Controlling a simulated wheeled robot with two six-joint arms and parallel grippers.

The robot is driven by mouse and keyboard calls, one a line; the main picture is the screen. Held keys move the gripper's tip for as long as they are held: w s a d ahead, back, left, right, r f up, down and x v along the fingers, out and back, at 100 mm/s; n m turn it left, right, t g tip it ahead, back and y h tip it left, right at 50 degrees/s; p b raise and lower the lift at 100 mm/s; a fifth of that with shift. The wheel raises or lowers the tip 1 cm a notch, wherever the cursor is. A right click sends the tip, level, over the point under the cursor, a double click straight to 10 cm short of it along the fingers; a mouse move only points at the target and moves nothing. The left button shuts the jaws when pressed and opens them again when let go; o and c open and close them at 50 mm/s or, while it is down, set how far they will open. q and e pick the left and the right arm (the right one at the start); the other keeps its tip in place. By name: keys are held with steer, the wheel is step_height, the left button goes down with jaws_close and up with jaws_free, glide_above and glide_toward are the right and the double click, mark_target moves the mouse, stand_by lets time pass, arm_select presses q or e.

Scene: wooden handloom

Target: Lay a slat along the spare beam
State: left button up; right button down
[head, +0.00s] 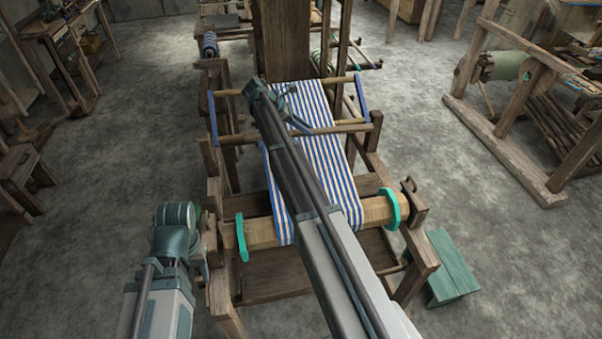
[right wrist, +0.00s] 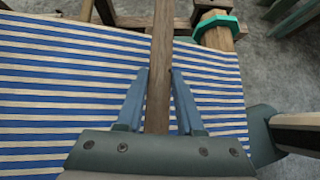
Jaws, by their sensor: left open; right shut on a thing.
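A brown wooden slat (right wrist: 159,75) runs between the fingers of my right gripper (right wrist: 158,72), which is shut on it. The slat lies crosswise to the stripes of the blue-and-white cloth (right wrist: 60,90); I cannot tell whether it touches the cloth. In the head view my right gripper (head: 301,123) is over the cloth, partly hidden by its own arm. A wooden beam with teal rings (head: 376,209) crosses the front of the loom under the cloth; I cannot tell whether it is the spare beam. My left gripper (head: 190,236) is open and empty, left of that beam.
Two crossbars with blue end pieces (head: 362,97) span the loom around my right gripper. A teal bench (head: 448,266) stands at the loom's front right. Another wooden frame with a green roll (head: 506,65) stands further right. The floor between them is clear.

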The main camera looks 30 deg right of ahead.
arm_select(q)
step_height(320, 180, down, 12)
steer(key=b, duration=1.1)
arm_select(e)
steer(key=s+a+f+n, duration=0.1)
steer(key=s+a+f, duration=0.3)
steer(key=s+f, duration=0.4)
step_height(320, 180, down, 4)
steer(key=shift+s+f+t, duration=0.1)
steer(key=shift+s+t, duration=0.2)
arm_select(q)
steer(key=shift+f, duration=0.2)
arm_select(e)
steer(key=shift+s+a+f, duration=0.1)
steer(key=shift+s, duration=0.05)
arm_select(q)
steer(key=shift+f+b, duration=2.05)
steer(key=shift+b, duration=0.15)
arm_select(e)
steer(key=shift+s+a+f, duration=0.5)
steer(key=shift+s+f, duration=0.2)
steer(key=shift+s, duration=1.35)
steer(key=shift+s+a+f, duration=0.5)
steer(key=shift+s+f, duration=0.15)
steer(key=shift+s, duration=1.4)
steer(key=shift+s+a+f, duration=0.5)
steer(key=shift+s+f, duration=0.2)
steer(key=shift+s, duration=1.35)
steer(key=shift+c, duration=2.3)
jaws_free()
